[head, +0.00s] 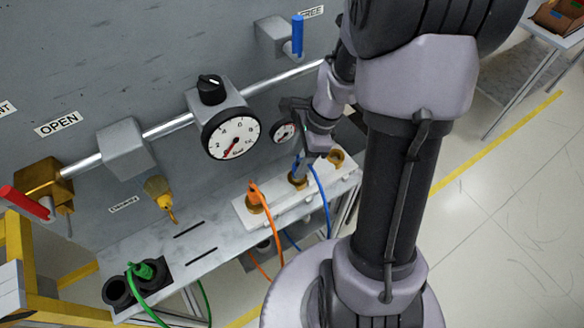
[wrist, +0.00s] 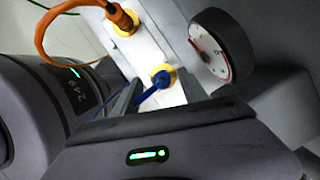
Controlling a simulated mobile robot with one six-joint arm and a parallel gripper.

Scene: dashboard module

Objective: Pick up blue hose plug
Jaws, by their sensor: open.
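The blue hose plug (wrist: 157,84) sits in a brass ring socket (wrist: 166,70) on a white strip in the wrist view. In the head view its blue hose (head: 323,196) loops down from the middle socket, and my gripper partly hides the plug. My gripper (head: 304,155) is above that socket. In the wrist view the fingers of my gripper (wrist: 160,80) are apart, one on each side of the blue plug. I cannot tell whether they touch it.
An orange plug (head: 254,193) stands in the left socket and an empty brass socket (head: 336,157) is at right. A large gauge (head: 233,135) and a small gauge (head: 284,132) are close behind. A green plug (head: 142,271) is in a black holder at front left.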

